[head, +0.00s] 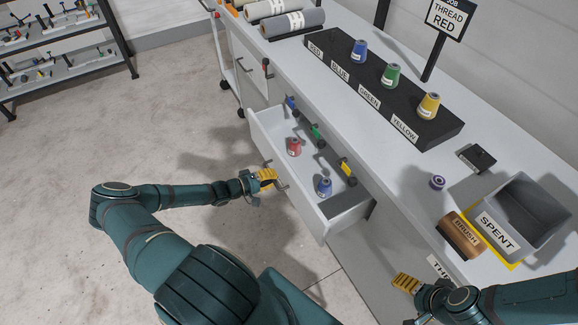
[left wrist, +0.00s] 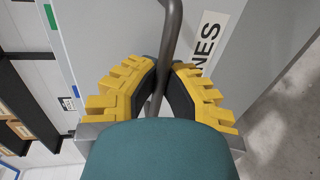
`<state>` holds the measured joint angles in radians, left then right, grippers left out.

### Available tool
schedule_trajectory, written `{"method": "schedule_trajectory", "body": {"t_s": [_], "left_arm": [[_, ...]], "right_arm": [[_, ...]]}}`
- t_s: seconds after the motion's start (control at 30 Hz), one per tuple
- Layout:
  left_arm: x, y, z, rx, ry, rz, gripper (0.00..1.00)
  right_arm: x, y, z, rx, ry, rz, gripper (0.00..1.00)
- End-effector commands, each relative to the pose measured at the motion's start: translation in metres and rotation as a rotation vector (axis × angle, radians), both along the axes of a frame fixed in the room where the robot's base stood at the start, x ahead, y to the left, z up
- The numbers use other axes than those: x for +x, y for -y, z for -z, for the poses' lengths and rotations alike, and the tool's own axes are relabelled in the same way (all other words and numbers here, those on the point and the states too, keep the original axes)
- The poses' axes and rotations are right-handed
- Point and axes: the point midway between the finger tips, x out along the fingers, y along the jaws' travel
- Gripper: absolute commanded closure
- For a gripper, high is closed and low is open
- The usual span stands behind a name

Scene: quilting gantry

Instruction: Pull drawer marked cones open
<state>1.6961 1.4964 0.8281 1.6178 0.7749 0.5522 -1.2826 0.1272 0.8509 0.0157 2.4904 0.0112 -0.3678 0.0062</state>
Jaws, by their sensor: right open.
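The drawer (head: 300,215) under the worktop stands pulled out, with a red cone (head: 294,147) and a blue cone (head: 324,187) inside. My left gripper (head: 269,178) is at the drawer's front. In the left wrist view, the yellow-padded fingers of my left gripper (left wrist: 167,75) are closed around the grey bar handle (left wrist: 170,40). Beside the handle is a white label (left wrist: 209,45), partly hidden, reading "NES". My right gripper (head: 407,284) is open and empty, low by the bench front at the right.
The worktop holds a black cone rack (head: 385,95) with blue, green and yellow cones, a grey "SPENT" bin (head: 530,212), a brush (head: 461,236) and a small purple-and-white spool (head: 437,182). A "THREAD RED" sign (head: 449,18) stands behind. Floor left of the drawer is clear.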

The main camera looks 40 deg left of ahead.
Motion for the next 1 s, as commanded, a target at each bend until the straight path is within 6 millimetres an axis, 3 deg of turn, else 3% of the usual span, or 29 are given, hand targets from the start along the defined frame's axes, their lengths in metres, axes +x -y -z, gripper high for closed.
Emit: {"method": "schedule_trajectory", "body": {"t_s": [0.1,0.33,0.87,0.9,0.93,0.97,1.0], "left_arm": [[-0.021,-0.009,-0.001,0.001,-0.001,-0.002,1.0],[-0.045,-0.019,0.0,0.001,0.001,-0.002,1.0],[-0.052,-0.023,0.0,0.001,0.001,-0.002,1.0],[-0.051,-0.023,0.0,0.001,0.001,-0.002,0.79],[-0.051,-0.023,0.0,0.001,0.001,-0.002,0.68],[-0.051,-0.023,0.0,0.002,0.002,-0.002,0.6],[-0.051,-0.022,0.0,0.001,0.001,-0.002,0.6]], "right_arm": [[0.001,0.0,-0.005,-0.001,0.003,0.002,0.22],[0.003,0.001,-0.008,-0.002,0.007,0.005,0.22],[0.003,0.001,-0.009,-0.002,0.008,0.005,0.22],[0.003,0.001,-0.009,-0.002,0.008,0.005,0.22],[0.003,0.001,-0.009,-0.002,0.008,0.005,0.22],[0.003,0.001,-0.009,-0.002,0.008,0.005,0.22],[0.003,0.001,-0.009,-0.002,0.008,0.005,0.22]]}}
